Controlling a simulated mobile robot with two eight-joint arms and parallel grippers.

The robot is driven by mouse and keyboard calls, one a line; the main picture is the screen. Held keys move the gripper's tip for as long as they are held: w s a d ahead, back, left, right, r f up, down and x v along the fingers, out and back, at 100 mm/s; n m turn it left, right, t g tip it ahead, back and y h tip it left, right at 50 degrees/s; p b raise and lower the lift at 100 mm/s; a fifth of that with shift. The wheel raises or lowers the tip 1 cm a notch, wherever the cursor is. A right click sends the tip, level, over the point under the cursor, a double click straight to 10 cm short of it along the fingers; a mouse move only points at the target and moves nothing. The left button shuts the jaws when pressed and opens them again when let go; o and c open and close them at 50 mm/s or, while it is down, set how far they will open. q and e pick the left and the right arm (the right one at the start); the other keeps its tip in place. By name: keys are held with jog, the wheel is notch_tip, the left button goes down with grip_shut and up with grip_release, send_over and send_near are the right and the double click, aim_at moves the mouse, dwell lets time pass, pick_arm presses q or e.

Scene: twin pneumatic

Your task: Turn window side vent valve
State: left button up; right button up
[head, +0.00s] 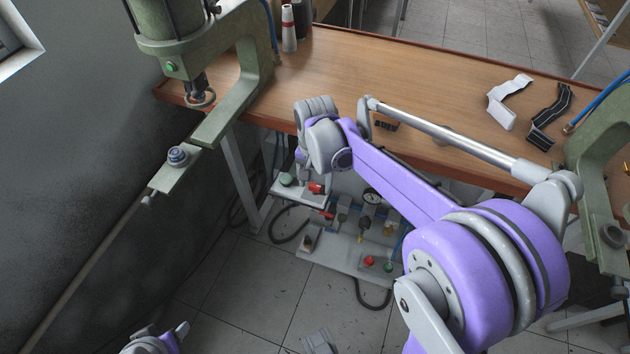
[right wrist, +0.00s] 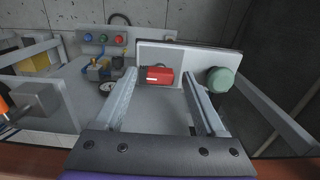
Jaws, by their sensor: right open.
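A red valve handle (right wrist: 158,75) sits on a pale upright plate below the workbench, with a green round knob (right wrist: 220,80) to its right in the right wrist view. In the head view the red handle (head: 316,188) shows just below my right wrist, with the green knob (head: 286,180) to its left. My right gripper (right wrist: 159,74) is open. In the right wrist view its two fingers frame the red handle left and right; I cannot tell whether they touch it.
The wooden workbench (head: 400,85) lies above the pneumatic panel. A second red valve (head: 327,214), a gauge (head: 371,197) and red and green buttons sit nearby. A green press (head: 237,100) stands at the left, another (head: 600,170) at the right. Floor in front is mostly clear.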

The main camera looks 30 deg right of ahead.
grip_shut()
